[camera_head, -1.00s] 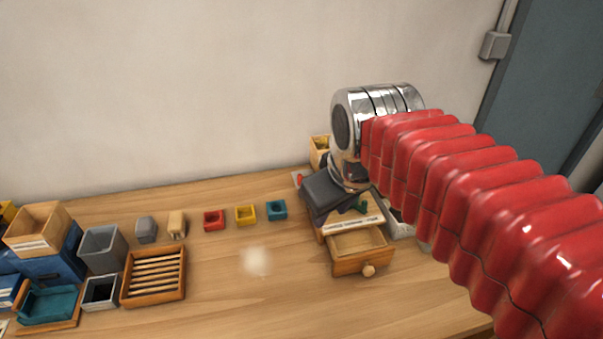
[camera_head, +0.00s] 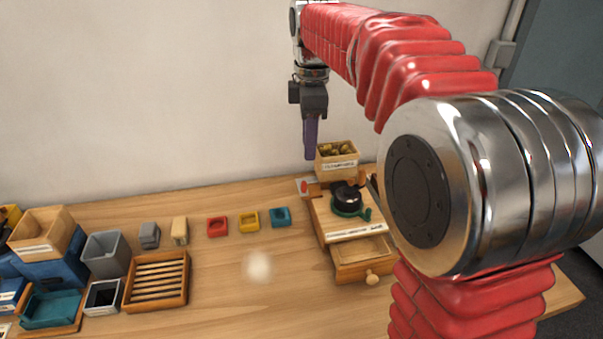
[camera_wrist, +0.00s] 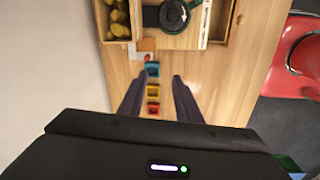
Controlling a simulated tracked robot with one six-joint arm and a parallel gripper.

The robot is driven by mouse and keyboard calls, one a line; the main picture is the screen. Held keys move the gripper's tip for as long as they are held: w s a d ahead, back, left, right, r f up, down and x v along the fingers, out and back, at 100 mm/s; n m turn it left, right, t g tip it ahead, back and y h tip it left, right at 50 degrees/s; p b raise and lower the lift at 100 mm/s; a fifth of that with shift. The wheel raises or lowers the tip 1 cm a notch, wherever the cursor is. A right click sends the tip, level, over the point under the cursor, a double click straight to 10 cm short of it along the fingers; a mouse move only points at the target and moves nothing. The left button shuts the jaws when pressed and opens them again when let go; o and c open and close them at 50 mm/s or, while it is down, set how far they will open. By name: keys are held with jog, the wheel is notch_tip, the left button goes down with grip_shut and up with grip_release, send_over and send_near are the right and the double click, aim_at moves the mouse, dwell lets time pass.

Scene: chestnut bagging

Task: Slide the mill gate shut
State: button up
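The mill (camera_head: 318,222) is a wooden box on the right part of the table, with a round black hopper (camera_head: 346,194) on top. A green part with a small lever (camera_head: 350,211), which looks like the gate, sits under the hopper; how far it is open I cannot tell. The mill's front drawer (camera_head: 362,270) is pulled out. In the wrist view the green part (camera_wrist: 172,16) shows a white curved arrow. My gripper (camera_head: 311,157) hangs fingers-down, above and left of the mill in the picture. Its two fingers (camera_wrist: 156,84) are apart with nothing held between them.
A wooden box of chestnuts (camera_head: 338,165) stands behind the mill. A card with a red mark (camera_head: 304,187) lies beside it. Red (camera_head: 217,226), yellow (camera_head: 249,220) and teal (camera_head: 280,216) cups stand left of the mill. A slatted tray (camera_head: 157,280) and bins are further left. The middle table is clear.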

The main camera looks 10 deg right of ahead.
aim_at(304, 182)
jog(key=w+n, duration=0.1)
jog(key=w+f+n, duration=0.1)
jog(key=w, duration=0.1)
jog(key=w+f+n+g, duration=0.1)
jog(key=w, duration=0.1)
jog(key=shift+f, duration=0.2)
notch_tip(304, 182, down, 14)
jog(key=shift+w+r, duration=0.1)
jog(key=shift+r, duration=0.1)
dwell(0.6)
jog(key=shift+c, duration=0.2)
grip_shut()
